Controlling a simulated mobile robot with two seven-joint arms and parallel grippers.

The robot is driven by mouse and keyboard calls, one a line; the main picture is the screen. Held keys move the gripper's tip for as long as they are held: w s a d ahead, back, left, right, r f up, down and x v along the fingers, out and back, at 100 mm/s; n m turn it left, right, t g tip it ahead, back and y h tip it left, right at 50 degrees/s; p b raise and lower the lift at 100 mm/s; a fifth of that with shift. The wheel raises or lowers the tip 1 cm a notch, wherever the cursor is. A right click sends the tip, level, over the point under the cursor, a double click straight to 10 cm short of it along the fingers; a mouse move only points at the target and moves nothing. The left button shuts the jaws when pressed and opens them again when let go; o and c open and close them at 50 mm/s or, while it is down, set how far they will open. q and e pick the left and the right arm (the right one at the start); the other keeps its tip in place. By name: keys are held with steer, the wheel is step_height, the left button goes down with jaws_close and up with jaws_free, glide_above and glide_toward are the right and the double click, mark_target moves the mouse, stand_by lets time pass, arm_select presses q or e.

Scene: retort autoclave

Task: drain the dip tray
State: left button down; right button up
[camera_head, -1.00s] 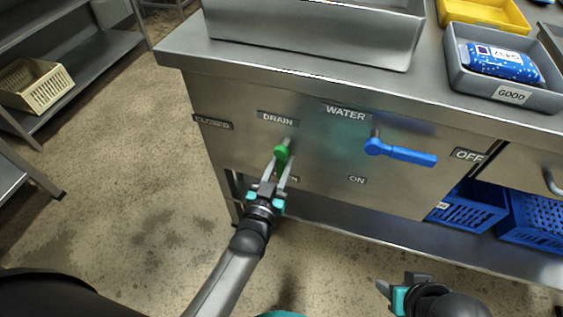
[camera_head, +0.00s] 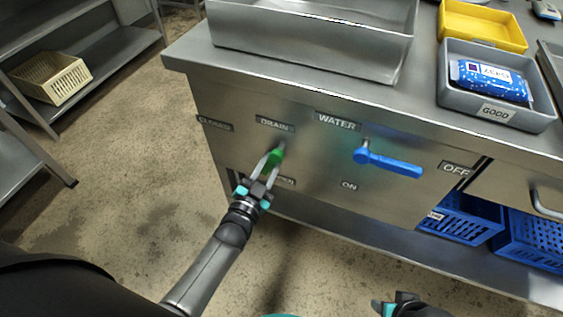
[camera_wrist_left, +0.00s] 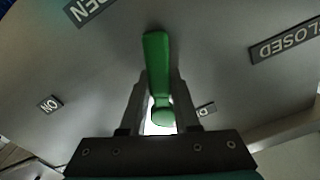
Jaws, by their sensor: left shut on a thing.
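The dip tray (camera_head: 300,48) is the metal basin on the bench top; its inside shows only in part. Under the DRAIN label (camera_head: 274,125) sits the green drain handle (camera_head: 276,157) on the front panel. It hangs down and slightly left, between the CLOSED label and the lower OPEN label, nearer OPEN. My left gripper (camera_head: 268,166) is shut on the green handle; the handle also shows between the fingers in the left wrist view (camera_wrist_left: 156,65). The OPEN label is partly hidden by the gripper. My right gripper (camera_head: 385,307) is cut off at the bottom edge.
A blue water lever (camera_head: 390,161) sticks out to the right of the drain handle, pointing towards OFF. A grey GOOD tray (camera_head: 495,112) with a blue packet and a yellow tray (camera_head: 484,30) stand on the bench. Blue crates (camera_head: 465,225) sit below.

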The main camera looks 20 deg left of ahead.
mark_target(266, 138)
arm_select(q)
steer(key=m, duration=0.2)
steer(key=a+r+m+p, duration=0.1)
steer(key=shift+a+m, duration=0.15)
steer(key=shift+m, duration=0.25)
steer(key=m, duration=0.1)
steer(key=m+p, duration=0.1)
steer(key=shift+a+r+m, duration=0.3)
steer(key=shift+a+r, duration=0.05)
steer(key=m, duration=0.1)
steer(key=m+p, duration=0.1)
steer(key=r+m, duration=0.1)
steer(key=shift+a+m, duration=0.25)
steer(key=shift+m, duration=0.05)
steer(key=shift+a+r+m+p, duration=0.1)
steer(key=shift+r+m+p, duration=0.4)
steer(key=shift+m, duration=1)
arm_select(e)
steer(key=s+d+f+g, duration=0.1)
steer(key=s+f, duration=0.2)
steer(key=f, duration=0.5)
steer(key=shift+s, duration=0.4)
arm_select(q)
steer(key=shift+r, duration=0.15)
arm_select(e)
steer(key=shift+f, duration=0.1)
arm_select(q)
steer(key=c, duration=0.6)
jaws_free()
steer(key=shift+c, duration=0.2)
